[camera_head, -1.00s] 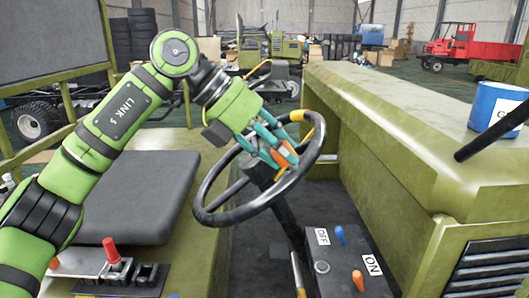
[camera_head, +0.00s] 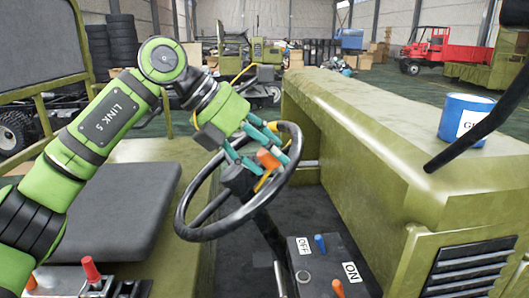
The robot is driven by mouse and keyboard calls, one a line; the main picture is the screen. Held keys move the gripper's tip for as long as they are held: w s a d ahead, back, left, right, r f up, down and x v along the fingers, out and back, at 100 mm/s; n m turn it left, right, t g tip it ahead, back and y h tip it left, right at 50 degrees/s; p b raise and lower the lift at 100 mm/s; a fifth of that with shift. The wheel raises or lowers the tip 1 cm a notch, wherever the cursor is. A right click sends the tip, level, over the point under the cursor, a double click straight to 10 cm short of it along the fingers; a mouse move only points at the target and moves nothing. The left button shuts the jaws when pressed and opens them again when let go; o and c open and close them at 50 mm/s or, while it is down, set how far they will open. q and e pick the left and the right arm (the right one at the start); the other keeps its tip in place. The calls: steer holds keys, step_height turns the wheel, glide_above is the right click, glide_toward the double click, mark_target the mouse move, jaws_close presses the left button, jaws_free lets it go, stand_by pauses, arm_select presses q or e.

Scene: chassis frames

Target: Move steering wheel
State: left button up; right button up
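The steering wheel (camera_head: 206,232) is a tilted black ring with a dark hub, on a column in the middle of the head view. A yellow patch shows on its upper rim. My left gripper (camera_head: 262,158), with teal fingers, reaches down over the upper part of the wheel. An orange piece shows among the fingers and a yellow strip just below them. The fingers overlap the rim and hub area in the picture. I cannot tell whether they are shut or hold the wheel. My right gripper is out of view.
A grey seat (camera_head: 115,205) lies left of the wheel. A panel (camera_head: 318,268) with ON and OFF labels stands below right. The green hood (camera_head: 370,130) fills the right, with a blue can (camera_head: 467,115) on it and a black bar (camera_head: 470,135) crossing in front.

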arm_select(q)
steer(key=v, duration=1.2)
